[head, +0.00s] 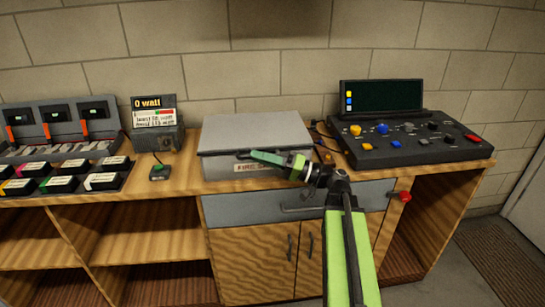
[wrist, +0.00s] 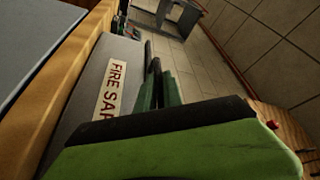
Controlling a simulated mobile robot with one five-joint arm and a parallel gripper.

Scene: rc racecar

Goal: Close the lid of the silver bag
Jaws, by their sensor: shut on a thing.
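The silver bag (head: 256,140) is a grey box-like case on the wooden bench. Its flat lid (head: 256,131) looks down over the top. A "FIRE SAFE" label (wrist: 113,90) is on its front face, partly hidden in the wrist view and mostly covered by my gripper in the head view. My gripper (head: 262,157) reaches from the right along the bag's front, by the lid's front edge. In the wrist view its green fingers are close together just above the label. They are shut on the lid's edge, though the held part is hard to see.
A dark control panel (head: 413,150) with knobs stands right of the bag. A meter box (head: 157,128) and a small green-button device (head: 160,172) are to the left. A drawer (head: 245,209) is below the bench top. A red knob (head: 405,197) sticks out at right.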

